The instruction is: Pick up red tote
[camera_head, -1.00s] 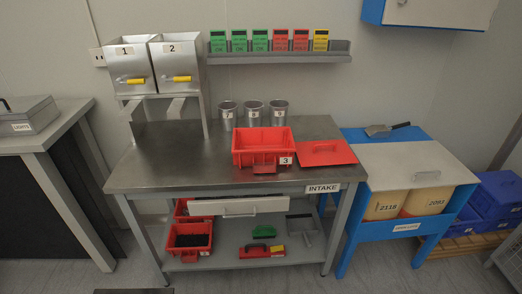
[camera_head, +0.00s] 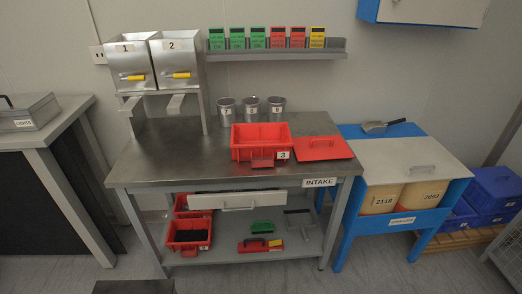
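A red tote (camera_head: 240,154) with a "3" label stands upright on the metal intake table (camera_head: 170,160). It is open at the top. A red lid (camera_head: 322,148) with a handle lies flat on the table to its right. Two more red totes (camera_head: 190,246) are on the lower shelf, and the front one holds something dark. Neither of my grippers is in view.
Three metal cups (camera_head: 250,105) stand behind the tote. Two numbered dispensers (camera_head: 150,62) stand at the table's back left. A drawer (camera_head: 238,201) hangs under the tabletop. A blue stand (camera_head: 355,185) with bins is at the right. The table's front left is clear.

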